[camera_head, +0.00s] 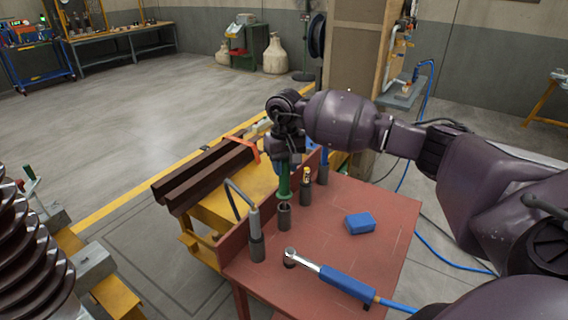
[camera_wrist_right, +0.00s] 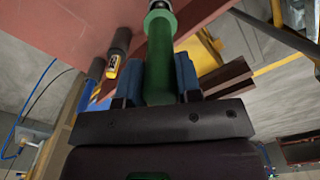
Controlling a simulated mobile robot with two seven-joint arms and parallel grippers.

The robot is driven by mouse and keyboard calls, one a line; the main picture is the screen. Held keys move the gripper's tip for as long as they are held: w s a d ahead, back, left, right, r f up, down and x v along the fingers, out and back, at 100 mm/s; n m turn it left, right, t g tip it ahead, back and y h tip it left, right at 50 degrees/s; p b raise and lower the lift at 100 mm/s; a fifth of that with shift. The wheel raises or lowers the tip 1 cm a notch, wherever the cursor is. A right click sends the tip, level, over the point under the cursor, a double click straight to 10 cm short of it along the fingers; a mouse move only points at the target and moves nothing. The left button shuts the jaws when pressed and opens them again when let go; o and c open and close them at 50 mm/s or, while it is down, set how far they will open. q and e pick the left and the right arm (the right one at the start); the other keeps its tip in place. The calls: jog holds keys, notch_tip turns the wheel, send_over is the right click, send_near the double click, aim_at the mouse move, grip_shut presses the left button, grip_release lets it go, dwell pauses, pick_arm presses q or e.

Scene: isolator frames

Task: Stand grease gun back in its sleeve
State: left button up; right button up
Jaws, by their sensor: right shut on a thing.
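My right gripper (camera_head: 285,168) is shut on the green cylinder of what appears to be the grease gun (camera_head: 284,188). It hangs roughly upright over the red table. In the right wrist view the green body (camera_wrist_right: 160,55) runs between the blue fingers (camera_wrist_right: 158,85), with a silvery end at the top edge. A dark sleeve (camera_head: 284,218) stands directly below the green body in the head view. The lower end meets the sleeve's mouth in the picture; I cannot tell how far it is inside. My left gripper is not in view.
On the red table (camera_head: 385,215) a grey tool with a curved hose stands in another sleeve (camera_head: 257,248). A yellow-topped tool (camera_head: 306,178) stands behind. A blue block (camera_head: 360,223) and a blue-handled tool (camera_head: 345,283) lie to the right, with bare table between.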

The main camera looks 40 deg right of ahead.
aim_at(285, 177)
jog(key=shift+f+b, duration=0.6)
jog(key=shift+f, duration=0.5)
jog(key=shift+f+b, duration=0.4)
jog(key=shift+f, duration=0.5)
jog(key=o, duration=1.1)
jog(key=shift+f, duration=0.1)
notch_tip(285, 177, up, 11)
jog(key=shift+f, duration=0.1)
